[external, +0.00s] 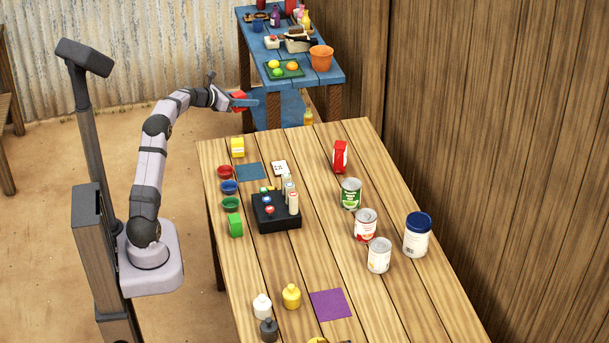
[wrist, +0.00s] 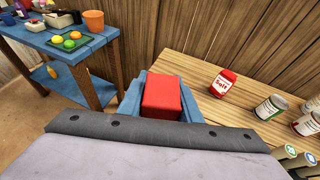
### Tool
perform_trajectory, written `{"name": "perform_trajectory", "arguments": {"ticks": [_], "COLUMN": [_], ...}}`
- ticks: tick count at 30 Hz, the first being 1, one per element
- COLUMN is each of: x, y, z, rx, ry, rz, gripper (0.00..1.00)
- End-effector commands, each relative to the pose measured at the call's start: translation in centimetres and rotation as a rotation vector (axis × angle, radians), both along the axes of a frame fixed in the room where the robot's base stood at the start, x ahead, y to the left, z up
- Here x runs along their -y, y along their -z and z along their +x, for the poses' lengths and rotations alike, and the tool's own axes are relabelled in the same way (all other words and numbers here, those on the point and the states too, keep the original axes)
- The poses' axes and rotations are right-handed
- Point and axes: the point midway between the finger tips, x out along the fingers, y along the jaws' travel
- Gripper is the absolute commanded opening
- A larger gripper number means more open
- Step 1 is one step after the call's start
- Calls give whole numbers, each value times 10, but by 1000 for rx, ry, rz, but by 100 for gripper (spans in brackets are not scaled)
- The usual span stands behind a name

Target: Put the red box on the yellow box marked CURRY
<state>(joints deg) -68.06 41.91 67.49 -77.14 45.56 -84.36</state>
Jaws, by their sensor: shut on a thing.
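My gripper (external: 243,101) is shut on the red box (external: 238,97) and holds it in the air beyond the far left end of the wooden table. In the wrist view the red box (wrist: 161,96) sits between the blue fingers of my gripper (wrist: 162,100). The yellow box (external: 237,147) stands on the table's far left corner, below and apart from the held box. Its marking is too small to read. The yellow box does not show in the wrist view.
A red salt carton (external: 340,156), several cans (external: 350,193) and a blue-lidded jar (external: 417,235) stand on the right. A black rack (external: 276,213) stands mid-table. A blue table (external: 328,76) is behind.

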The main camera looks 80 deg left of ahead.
Motion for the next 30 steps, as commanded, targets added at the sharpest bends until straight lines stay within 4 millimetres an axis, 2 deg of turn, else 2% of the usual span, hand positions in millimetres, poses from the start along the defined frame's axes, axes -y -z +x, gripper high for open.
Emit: {"name": "perform_trajectory", "arguments": {"ticks": [1, 5, 6, 12, 23, 30], "x": [-10, -28, -25, -24, -24, -23], "y": [-1, -4, 7, 34, 52, 88], "z": [-4, -13, -12, -12, -11, -11], "rx": [0, 0, -1, -2, -1, -2], "ry": [-23, -69, -63, -62, -60, -60], "rz": [3, 1, -5, -4, -3, -4], "gripper": [8, 8, 8, 8, 8, 8]}}
